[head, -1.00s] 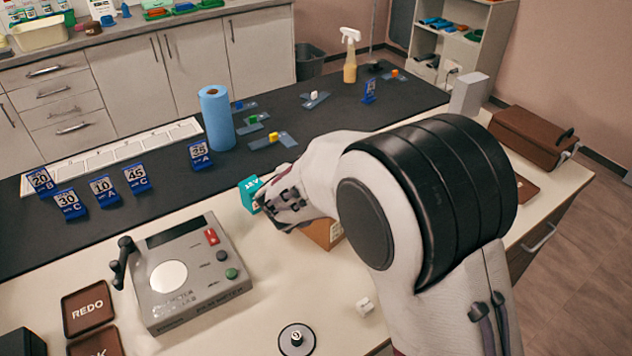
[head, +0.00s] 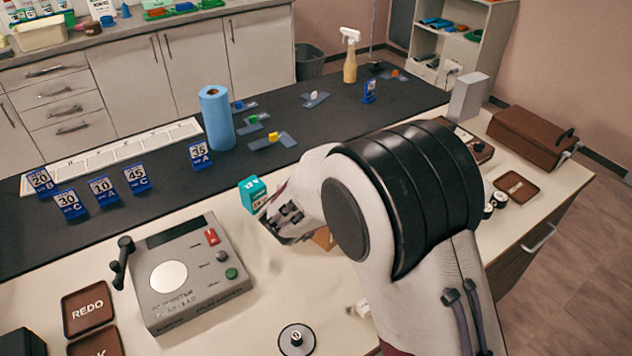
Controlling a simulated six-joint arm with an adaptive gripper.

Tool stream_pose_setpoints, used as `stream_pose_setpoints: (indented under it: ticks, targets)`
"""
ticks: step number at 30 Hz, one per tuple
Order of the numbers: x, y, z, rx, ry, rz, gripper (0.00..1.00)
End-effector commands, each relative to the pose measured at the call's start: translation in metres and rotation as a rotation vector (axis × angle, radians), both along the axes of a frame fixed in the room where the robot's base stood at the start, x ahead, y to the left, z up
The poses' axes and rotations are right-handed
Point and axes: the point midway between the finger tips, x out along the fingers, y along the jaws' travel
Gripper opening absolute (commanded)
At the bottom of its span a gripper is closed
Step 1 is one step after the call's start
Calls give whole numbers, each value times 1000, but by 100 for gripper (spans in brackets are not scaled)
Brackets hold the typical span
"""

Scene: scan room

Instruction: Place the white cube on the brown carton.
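A small white cube (head: 362,308) sits on the pale bench top near the front, close to the left edge of my arm, which covers part of it. The brown carton (head: 323,239) is mostly hidden behind my arm; only a small piece of it shows below my wrist. My gripper (head: 273,222) is above the bench, left of the carton and just in front of a teal box (head: 252,193). It is apart from the white cube. The fingers are small and dark here, and I cannot see whether they are open or shut. No held object shows.
A grey device (head: 190,275) with a lever and buttons stands at left. A round dark disc (head: 297,340) lies near the front edge. A blue paper roll (head: 216,118) and blue number signs (head: 103,190) stand on the dark mat. A brown tray (head: 517,187) lies at right.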

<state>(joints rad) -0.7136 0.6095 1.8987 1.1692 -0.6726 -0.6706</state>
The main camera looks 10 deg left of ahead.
Motion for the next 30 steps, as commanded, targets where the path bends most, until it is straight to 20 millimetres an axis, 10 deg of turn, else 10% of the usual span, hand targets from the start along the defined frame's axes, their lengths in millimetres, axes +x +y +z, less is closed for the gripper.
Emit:
stream_pose_setpoints:
  ticks: [7,10,30]
  targets:
    - [0,0,-3,0,0,0,5]
    - [0,0,-3,0,0,0,36]
    - [-10,1,6,1,0,0,36]
